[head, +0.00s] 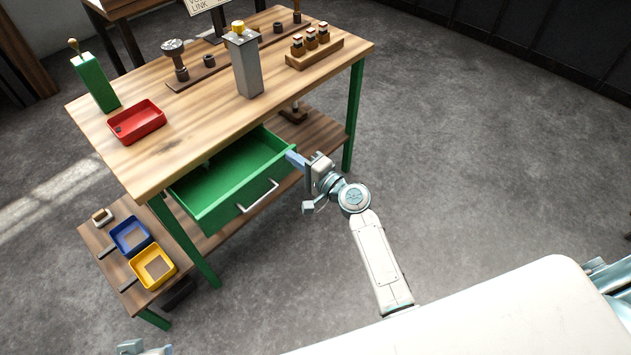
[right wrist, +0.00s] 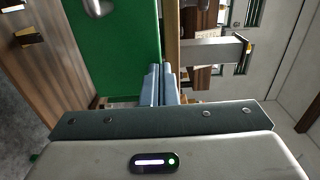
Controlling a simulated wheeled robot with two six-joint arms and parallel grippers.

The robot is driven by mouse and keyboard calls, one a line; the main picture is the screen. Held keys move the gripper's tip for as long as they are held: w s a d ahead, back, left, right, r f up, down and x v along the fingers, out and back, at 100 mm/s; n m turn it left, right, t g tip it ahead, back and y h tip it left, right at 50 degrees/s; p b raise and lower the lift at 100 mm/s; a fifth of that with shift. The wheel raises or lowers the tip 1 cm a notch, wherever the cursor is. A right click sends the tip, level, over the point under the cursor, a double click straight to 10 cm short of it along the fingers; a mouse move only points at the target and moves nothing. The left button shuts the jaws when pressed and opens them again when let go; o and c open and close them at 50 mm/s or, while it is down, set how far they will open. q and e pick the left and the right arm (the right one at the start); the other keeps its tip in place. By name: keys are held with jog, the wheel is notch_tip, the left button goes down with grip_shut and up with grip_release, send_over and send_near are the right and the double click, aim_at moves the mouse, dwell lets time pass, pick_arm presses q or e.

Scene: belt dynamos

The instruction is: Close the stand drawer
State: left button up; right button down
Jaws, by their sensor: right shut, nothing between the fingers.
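The green stand drawer (head: 222,197) sticks well out from under the wooden worktop, open and seemingly empty inside. Its front panel carries a pale bar handle (head: 260,198). My right gripper (head: 291,157) is shut and empty, with its fingertips at the right end of the drawer front. In the right wrist view the shut fingers (right wrist: 160,84) lie along the edge of the green drawer front (right wrist: 115,45), with part of the handle (right wrist: 98,6) at the top. I cannot tell whether they touch the panel. My left gripper's fingers are not seen.
On the worktop (head: 190,120) stand a red tray (head: 137,122), a grey post (head: 246,66), a green block (head: 96,82) and a wooden rack (head: 314,50). A low side shelf at left holds blue (head: 131,236) and yellow (head: 153,267) bins. The floor right of the stand is clear.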

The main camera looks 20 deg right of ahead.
jog(key=b, duration=0.3)
send_over(271, 157)
jog(key=shift+s+d+f, duration=0.15)
jog(key=shift+s+d, duration=0.05)
jog(key=shift+s, duration=0.2)
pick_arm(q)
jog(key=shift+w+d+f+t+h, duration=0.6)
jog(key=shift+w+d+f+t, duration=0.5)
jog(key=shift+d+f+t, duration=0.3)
pick_arm(e)
jog(key=shift+w+a, duration=0.25)
jog(key=shift+w, duration=0.2)
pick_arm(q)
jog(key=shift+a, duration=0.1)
pick_arm(e)
jog(key=shift+s, duration=0.1)
